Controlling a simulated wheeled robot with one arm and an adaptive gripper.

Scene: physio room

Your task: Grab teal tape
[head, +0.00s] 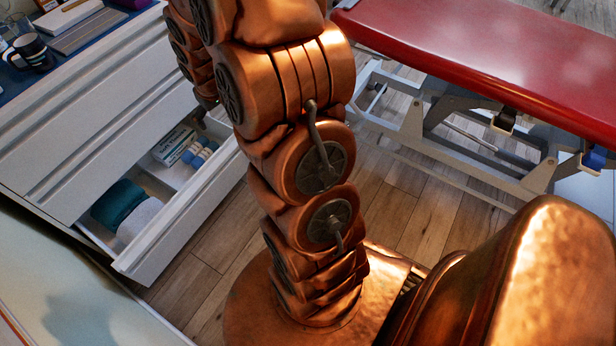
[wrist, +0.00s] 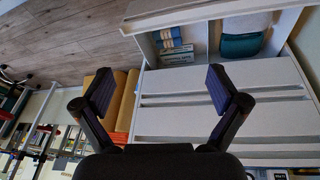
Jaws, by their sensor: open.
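An open white drawer (head: 186,228) holds a teal rounded thing (head: 118,203), and I cannot tell whether it is tape or folded cloth. It also shows in the wrist view (wrist: 242,46), at the upper right. Beside it lies a pale rolled or folded thing (head: 140,218). Small blue rolls (head: 200,152) lie in another compartment, also seen in the wrist view (wrist: 166,37). My gripper (wrist: 161,89) is open, with nothing between its fingers, and apart from the drawer. In the head view my arm covers part of the drawer's far end.
A white box (head: 174,145) lies beside the blue rolls. The cabinet's closed drawers (head: 90,125) stand above the open one. A mug (head: 32,52) stands on the cabinet top. A red treatment table (head: 480,55) is at the right. Wooden floor (head: 205,285) is clear before the drawer.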

